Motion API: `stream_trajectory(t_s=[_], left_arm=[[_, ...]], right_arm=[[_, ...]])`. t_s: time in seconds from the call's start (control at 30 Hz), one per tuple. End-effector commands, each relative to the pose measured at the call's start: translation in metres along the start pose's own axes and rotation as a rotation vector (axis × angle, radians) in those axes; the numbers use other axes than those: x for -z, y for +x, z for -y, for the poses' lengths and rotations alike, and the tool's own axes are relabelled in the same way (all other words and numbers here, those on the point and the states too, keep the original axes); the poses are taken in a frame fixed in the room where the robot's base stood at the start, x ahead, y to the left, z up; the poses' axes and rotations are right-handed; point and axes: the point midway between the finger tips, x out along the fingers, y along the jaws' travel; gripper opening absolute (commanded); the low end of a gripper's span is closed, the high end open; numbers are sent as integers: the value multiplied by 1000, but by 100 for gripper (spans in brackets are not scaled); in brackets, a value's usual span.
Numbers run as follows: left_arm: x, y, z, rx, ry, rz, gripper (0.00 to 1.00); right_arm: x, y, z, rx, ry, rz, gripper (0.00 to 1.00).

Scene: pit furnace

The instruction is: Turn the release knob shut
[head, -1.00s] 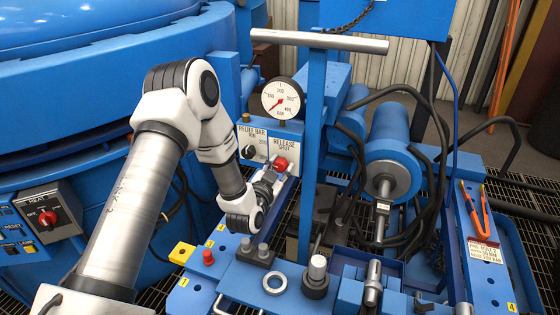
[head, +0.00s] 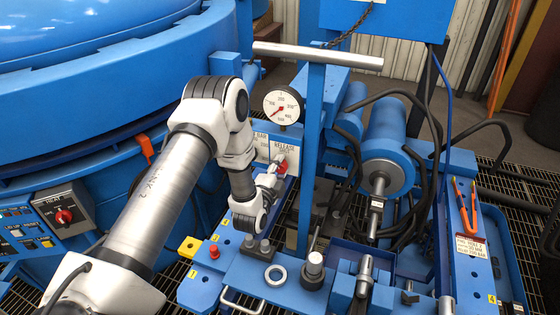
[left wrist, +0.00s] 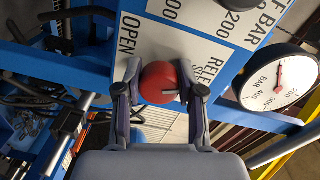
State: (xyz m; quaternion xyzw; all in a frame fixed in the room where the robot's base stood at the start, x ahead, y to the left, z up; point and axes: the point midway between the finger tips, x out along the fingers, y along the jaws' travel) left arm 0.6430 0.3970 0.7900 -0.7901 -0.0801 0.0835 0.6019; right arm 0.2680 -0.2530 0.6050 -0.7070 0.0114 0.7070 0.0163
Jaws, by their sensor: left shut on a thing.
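The red release knob (head: 282,167) sits on a white plate lettered RELEASE, below the pressure gauge (head: 283,106). My left gripper (head: 273,180) reaches it from the front and partly covers it. In the left wrist view, the round red knob (left wrist: 160,83) lies between the two fingers of my left gripper (left wrist: 160,90), which are shut on its sides. My right gripper is not in view.
A blue post with a silver crossbar (head: 317,55) stands just right of the knob. The relief plate (head: 260,145) is partly hidden behind my arm. Bolts and a ring (head: 275,275) are on the blue bench below. Black hoses and a blue cylinder stand to the right.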

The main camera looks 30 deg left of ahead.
Motion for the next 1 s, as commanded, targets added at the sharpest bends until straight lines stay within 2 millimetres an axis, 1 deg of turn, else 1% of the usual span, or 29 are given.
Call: stream_trajectory(t_s=[0.03,0.1,0.3,0.5,0.73,1.0], left_arm=[[2,0,4,0,42,-1,3],[2,0,4,0,106,2,3],[1,0,3,0,262,8,3],[1,0,2,0,369,11,3],[1,0,1,1,429,13,3],[1,0,0,1,439,14,3]], right_arm=[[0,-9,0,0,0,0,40],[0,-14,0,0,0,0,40],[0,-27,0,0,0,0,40],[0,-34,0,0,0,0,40],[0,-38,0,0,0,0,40],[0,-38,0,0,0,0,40]])
